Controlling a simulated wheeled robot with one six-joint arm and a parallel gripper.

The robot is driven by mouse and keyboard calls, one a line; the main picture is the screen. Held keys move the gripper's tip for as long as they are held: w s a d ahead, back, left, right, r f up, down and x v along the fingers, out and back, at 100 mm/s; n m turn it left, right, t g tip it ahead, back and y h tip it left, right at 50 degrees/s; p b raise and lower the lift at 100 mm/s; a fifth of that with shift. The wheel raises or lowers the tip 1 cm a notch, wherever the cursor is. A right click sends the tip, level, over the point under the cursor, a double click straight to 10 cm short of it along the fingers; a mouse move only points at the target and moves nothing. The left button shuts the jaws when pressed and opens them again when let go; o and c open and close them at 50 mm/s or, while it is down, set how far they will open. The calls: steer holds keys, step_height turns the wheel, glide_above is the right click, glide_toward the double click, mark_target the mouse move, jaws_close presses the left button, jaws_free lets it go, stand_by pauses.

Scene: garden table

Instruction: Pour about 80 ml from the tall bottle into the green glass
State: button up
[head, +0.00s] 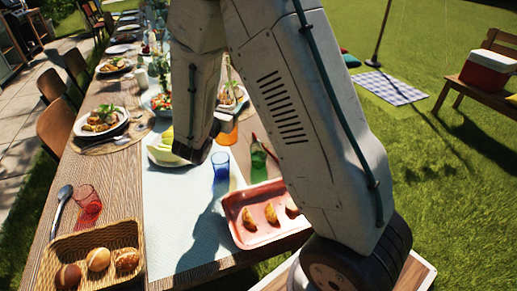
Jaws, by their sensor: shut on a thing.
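The green glass (258,154) stands on the table, right of a blue glass (221,166) and behind the pink tray. My forearm covers the area just right of it. A thin dark red shape shows beside the green glass; I cannot tell what it is. The tall bottle cannot be made out; my arm hides part of the table. My arm rises from the lower right, passes out of the top of the picture, and a wrist link comes down left of the glasses. My gripper's fingers do not show.
A pink tray (236,216) with several wedges lies at the table's near right edge. A bread basket (136,232), a red glass (87,199) and a spoon (61,205) are at left. An orange glass (228,136) and several plates stand farther back. The pale runner is clear in front.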

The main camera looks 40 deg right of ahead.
mark_target(222, 86)
steer(key=shift+s+d+r+n, duration=0.1)
steer(key=shift+d+r+n, duration=0.05)
steer(key=shift+r+n, duration=0.2)
steer(key=shift+r, duration=3.45)
